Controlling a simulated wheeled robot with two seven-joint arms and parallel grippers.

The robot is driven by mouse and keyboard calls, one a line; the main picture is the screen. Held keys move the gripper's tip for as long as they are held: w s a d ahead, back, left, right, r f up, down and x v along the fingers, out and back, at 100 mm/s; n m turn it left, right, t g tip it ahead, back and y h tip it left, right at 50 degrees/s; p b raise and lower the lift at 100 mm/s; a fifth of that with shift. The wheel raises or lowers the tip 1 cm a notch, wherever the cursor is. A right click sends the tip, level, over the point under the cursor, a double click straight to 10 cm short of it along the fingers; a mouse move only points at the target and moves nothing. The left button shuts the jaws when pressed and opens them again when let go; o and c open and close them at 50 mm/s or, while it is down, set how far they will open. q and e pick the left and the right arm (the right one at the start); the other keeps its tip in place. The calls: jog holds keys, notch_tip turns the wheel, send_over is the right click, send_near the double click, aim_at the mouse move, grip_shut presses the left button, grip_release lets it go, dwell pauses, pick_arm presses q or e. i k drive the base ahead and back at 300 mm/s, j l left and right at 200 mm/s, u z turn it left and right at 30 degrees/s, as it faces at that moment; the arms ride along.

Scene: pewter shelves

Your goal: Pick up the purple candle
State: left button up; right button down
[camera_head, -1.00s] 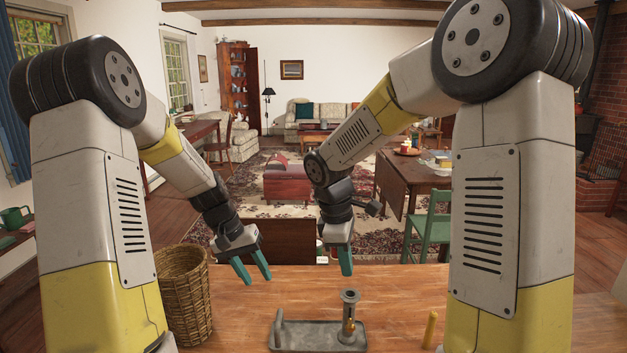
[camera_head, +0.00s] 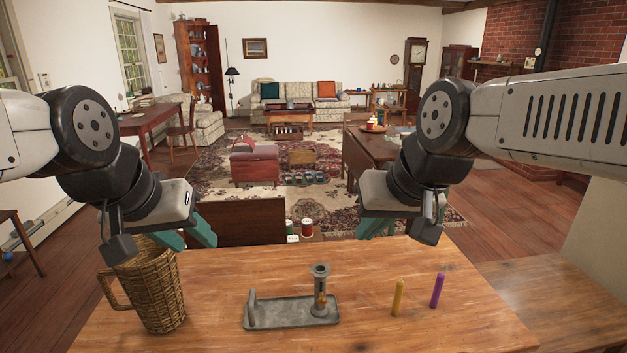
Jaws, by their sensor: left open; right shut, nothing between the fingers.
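The purple candle (camera_head: 437,291) stands upright on the wooden table, toward its right side. A yellow candle (camera_head: 398,298) stands just left of it, with a small gap between them. My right gripper (camera_head: 378,228) is shut and empty, above the table's far edge, up and to the left of the purple candle. My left gripper (camera_head: 190,238) is open and empty, near the top of the wicker basket at the left, far from the candle.
A grey tray (camera_head: 265,318) with an upright metal holder (camera_head: 320,290) sits mid-table. A wicker basket (camera_head: 155,290) with a handle stands at the left. The wooden table (camera_head: 235,270) is clear around the candles, and another wooden surface (camera_head: 550,290) adjoins at right.

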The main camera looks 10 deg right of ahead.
aim_at(440, 278)
jog(key=z, duration=1.35)
jog(key=j+u, duration=0.3)
jog(key=u, duration=0.15)
jog(key=j+u, duration=0.4)
jog(key=k+l+u, duration=0.1)
jog(key=l+u, duration=0.15)
jog(key=k+l+u, duration=0.1)
jog(key=u, duration=0.15)
jog(key=j+z, duration=0.3)
jog(key=z, duration=0.2)
jog(key=j+z, duration=0.35)
jog(key=z, duration=0.15)
jog(key=j+z, duration=0.35)
jog(key=z, duration=0.15)
